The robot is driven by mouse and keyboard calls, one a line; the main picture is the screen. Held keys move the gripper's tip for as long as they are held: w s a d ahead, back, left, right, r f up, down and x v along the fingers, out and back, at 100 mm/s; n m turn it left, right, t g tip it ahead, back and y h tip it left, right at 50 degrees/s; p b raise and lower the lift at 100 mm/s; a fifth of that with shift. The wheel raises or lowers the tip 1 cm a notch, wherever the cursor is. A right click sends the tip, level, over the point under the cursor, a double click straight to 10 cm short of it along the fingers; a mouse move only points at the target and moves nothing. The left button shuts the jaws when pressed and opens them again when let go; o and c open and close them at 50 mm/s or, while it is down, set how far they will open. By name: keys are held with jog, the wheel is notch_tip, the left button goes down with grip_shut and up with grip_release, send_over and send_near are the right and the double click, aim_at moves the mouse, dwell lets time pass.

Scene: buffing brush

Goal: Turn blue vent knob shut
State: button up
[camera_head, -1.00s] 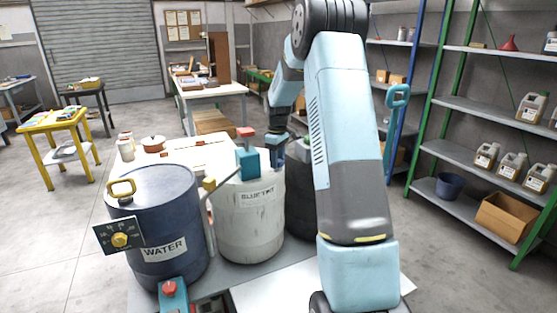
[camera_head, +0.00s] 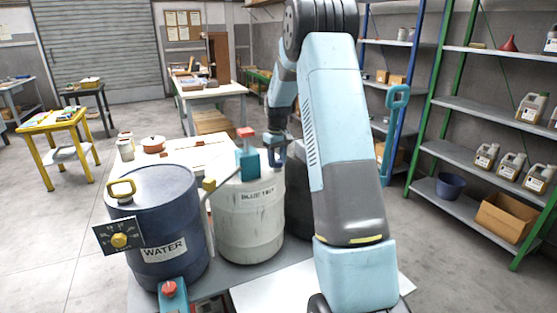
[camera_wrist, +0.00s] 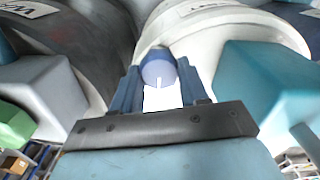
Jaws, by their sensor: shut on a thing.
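In the head view my gripper (camera_head: 275,151) is at the right side of the white drum's (camera_head: 245,225) top, beside a teal box with a red top (camera_head: 246,155). The knob cannot be made out in the head view, where my gripper covers that spot.
A blue WATER drum (camera_head: 160,220) with a yellow-knob dial plate (camera_head: 118,240) stands left. A dark drum (camera_head: 297,205) stands right, partly behind my arm. In the wrist view a teal box (camera_wrist: 265,90) and a grey box (camera_wrist: 40,90) flank my gripper closely.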

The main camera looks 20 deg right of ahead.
aim_at(277, 160)
jog(key=shift+w+r, duration=0.15)
jog(key=o, duration=1.1)
jog(key=shift+c, duration=0.2)
notch_tip(277, 160, up, 14)
jog(key=shift+f, duration=0.25)
